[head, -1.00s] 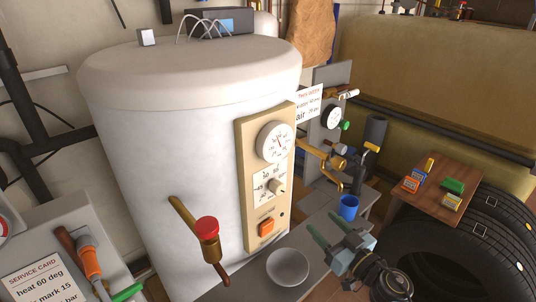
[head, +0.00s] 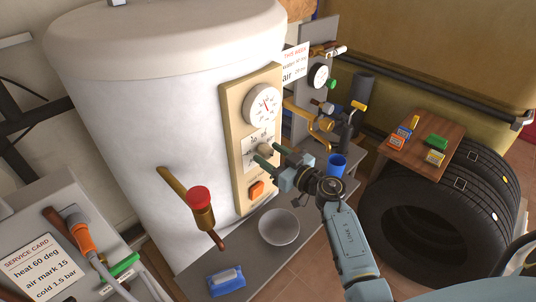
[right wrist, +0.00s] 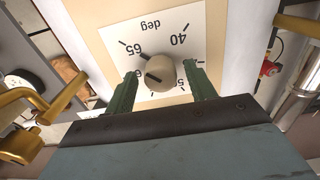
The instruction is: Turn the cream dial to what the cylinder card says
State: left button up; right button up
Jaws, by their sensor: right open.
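The cream dial (head: 264,150) is a round knob on the beige panel of the white cylinder. In the right wrist view the dial (right wrist: 160,72) has a dark marker line and a white scale plate reading 65, 40 and deg; other figures are partly hidden. My right gripper (head: 267,154) is open, its green fingertips on either side of the dial, with a small gap visible on both sides. A white card (head: 294,63) headed THIS WEEK hangs beside the cylinder; its small lines on water and air are hard to read. My left gripper is not in view.
A gauge (head: 264,104) sits above the dial and an orange switch (head: 256,189) below. A red-capped valve (head: 199,199) projects at left. A bowl (head: 279,227) and blue cup (head: 337,165) stand on the bench. A service card (head: 40,266) reads heat 60 deg. Brass pipework (head: 308,115) is close at right.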

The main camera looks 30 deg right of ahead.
jog(key=shift+w+a, duration=0.25)
jog(key=shift+w, duration=0.4)
jog(key=c, duration=1)
jog(key=shift+o, duration=0.2)
